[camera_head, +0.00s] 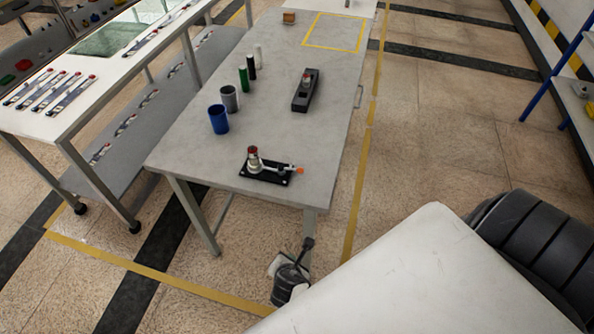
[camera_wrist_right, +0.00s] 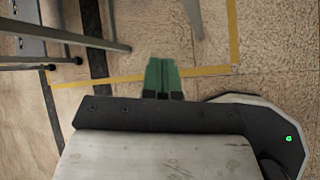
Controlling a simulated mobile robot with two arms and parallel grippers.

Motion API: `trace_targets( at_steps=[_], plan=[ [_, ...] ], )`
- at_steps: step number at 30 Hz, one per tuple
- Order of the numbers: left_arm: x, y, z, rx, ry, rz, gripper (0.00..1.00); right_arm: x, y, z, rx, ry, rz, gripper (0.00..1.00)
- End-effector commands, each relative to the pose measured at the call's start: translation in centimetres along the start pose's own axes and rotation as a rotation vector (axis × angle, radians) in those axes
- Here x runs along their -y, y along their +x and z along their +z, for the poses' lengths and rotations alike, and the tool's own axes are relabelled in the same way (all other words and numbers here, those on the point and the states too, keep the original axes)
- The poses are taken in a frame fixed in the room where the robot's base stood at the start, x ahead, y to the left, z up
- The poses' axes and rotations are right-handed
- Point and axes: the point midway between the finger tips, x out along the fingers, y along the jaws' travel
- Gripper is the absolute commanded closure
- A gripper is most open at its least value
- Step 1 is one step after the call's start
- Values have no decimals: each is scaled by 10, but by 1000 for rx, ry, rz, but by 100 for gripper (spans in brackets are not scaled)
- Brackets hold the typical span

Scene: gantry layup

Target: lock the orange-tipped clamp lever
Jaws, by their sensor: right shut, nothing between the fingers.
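The clamp with the orange-tipped lever (camera_head: 299,170) sits on a black base plate (camera_head: 270,177) near the front edge of the grey table in the head view. Its lever points right, with the orange tip just past the plate's right end. A red-topped post (camera_head: 253,153) stands at the plate's left. Whether the lever is fully down cannot be told. My right gripper (camera_wrist_right: 163,63) shows green fingers pressed together, empty, above the floor in the right wrist view. The clamp is not in that view. My left gripper is not in view.
A blue cup (camera_head: 218,120), a grey cup (camera_head: 230,98) and several small cylinders stand behind the clamp on the table (camera_head: 190,150). A second black fixture (camera_head: 304,92) lies farther back. A white bench (camera_head: 60,122) with tools stands left. Floor right of the table is open.

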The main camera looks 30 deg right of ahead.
Motion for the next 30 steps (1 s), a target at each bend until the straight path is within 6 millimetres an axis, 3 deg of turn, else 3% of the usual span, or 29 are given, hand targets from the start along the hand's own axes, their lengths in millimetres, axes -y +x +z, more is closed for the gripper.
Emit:
trace_targets(
  at_steps=[1,3,6,9,22,26,30],
  plan=[
    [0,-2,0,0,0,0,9,-30,-13,28,95,-112,27,100],
    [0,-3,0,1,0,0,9,-56,-30,62,218,-256,28,100],
    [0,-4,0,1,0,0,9,-79,-51,98,351,-394,2,100],
    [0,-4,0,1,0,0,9,-90,-64,119,425,-466,-27,100],
    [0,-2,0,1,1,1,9,-94,-67,126,453,-498,-39,100],
    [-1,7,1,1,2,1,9,-94,-56,129,455,-497,-39,100],
    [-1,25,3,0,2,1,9,-94,-31,138,455,-496,-38,100]
  ],
)
